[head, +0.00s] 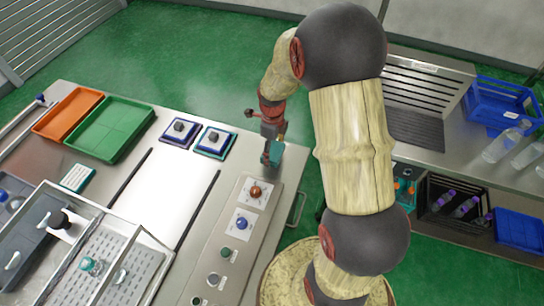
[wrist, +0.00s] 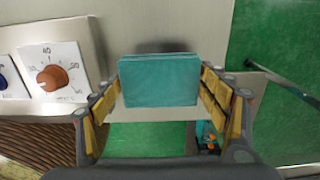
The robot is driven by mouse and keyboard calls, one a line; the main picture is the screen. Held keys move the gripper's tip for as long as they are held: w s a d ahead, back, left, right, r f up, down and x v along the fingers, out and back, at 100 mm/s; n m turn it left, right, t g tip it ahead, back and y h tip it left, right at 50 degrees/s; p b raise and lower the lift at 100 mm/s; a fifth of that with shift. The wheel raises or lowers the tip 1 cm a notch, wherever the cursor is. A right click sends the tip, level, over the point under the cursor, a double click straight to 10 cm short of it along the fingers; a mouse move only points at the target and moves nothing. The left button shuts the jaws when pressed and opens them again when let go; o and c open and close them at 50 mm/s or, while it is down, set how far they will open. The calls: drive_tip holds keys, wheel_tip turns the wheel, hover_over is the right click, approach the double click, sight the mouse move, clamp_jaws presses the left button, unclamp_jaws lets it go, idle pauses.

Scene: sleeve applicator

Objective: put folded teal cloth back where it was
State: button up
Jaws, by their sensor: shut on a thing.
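The folded teal cloth (wrist: 160,80) is a flat-sided teal block between the two fingers of my gripper (wrist: 162,92) in the wrist view. My gripper is shut on it from both sides. In the head view the cloth (head: 277,153) shows as a small teal patch at my gripper (head: 272,150), by the right edge of the steel worktop (head: 165,215). A dark shadow lies behind the cloth in the wrist view. I cannot tell whether the cloth touches the worktop or hangs above it.
A panel with an orange-brown dial (head: 255,191) and a blue knob (head: 242,223) is close by. Two pads with dark knobs (head: 180,130) lie left of my gripper. Green (head: 110,130) and orange (head: 68,112) trays stand farther left. Green floor lies beyond the worktop edge.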

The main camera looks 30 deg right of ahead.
sight(272, 155)
drive_tip(key=shift+w+d+f, duration=0.1)
drive_tip(key=shift+w+f, duration=0.15)
drive_tip(key=shift+f, duration=0.15)
drive_tip(key=shift+f+b, duration=0.8)
drive_tip(key=shift+f, duration=0.75)
drive_tip(key=shift+f, duration=0.1)
drive_tip(key=o, duration=1.1)
